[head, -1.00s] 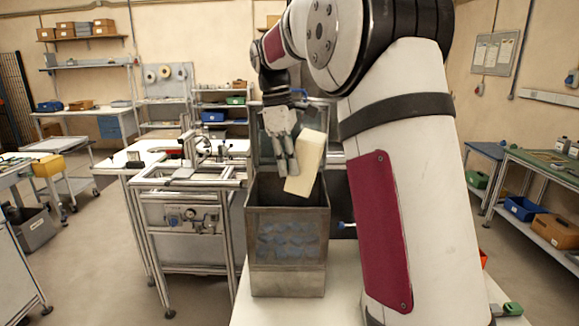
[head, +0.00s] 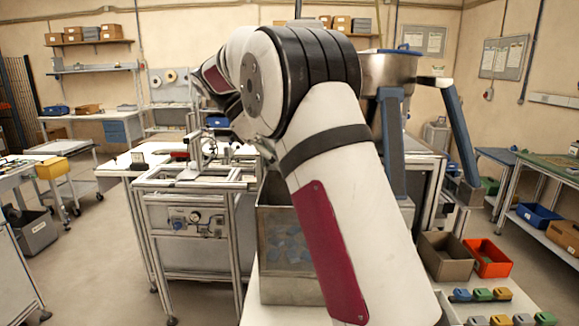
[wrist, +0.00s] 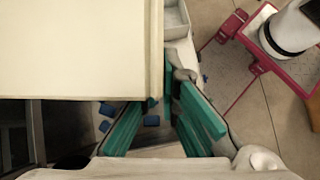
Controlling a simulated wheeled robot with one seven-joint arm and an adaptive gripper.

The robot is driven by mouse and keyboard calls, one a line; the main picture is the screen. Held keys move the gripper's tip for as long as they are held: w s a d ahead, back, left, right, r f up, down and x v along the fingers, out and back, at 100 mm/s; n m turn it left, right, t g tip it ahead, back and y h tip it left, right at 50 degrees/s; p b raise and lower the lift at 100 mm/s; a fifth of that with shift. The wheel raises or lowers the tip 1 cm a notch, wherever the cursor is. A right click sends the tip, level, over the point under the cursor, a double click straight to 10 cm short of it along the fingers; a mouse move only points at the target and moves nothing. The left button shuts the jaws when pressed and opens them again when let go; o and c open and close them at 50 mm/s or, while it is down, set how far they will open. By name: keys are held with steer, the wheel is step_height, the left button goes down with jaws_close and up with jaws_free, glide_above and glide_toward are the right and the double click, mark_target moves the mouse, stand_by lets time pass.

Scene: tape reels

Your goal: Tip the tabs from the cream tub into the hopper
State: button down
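The hopper (head: 274,285) is an upright grey metal box with a window; blue tabs (head: 284,249) show through it. My arm covers its right side and most of its top. The cream tub (wrist: 75,50) fills the upper left of the wrist view, close to the camera. Its inside does not show, so I cannot tell what it holds. My gripper (wrist: 157,112) has teal finger pads, one on each side of the tub's edge, and seems closed on it. Gripper and tub are hidden behind my arm in the head view.
A steel bowl (head: 389,70) on blue legs stands right of my arm. A brown box (head: 445,258) and an orange bin (head: 488,258) sit at the right, with small coloured blocks (head: 482,294) in front. A framed workstation (head: 190,215) stands left of the hopper.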

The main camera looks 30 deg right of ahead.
steer(key=shift+w+a+f+g+h+p, duration=0.1)
steer(key=shift+w+a+g+h+p, duration=0.2)
steer(key=shift+g+h+p, duration=0.3)
steer(key=shift+w+a+g+h+p, duration=0.2)
steer(key=shift+g+h+p, duration=0.1)
steer(key=shift+g+h, duration=0.1)
steer(key=shift+f, duration=0.1)
stand_by(3.6)
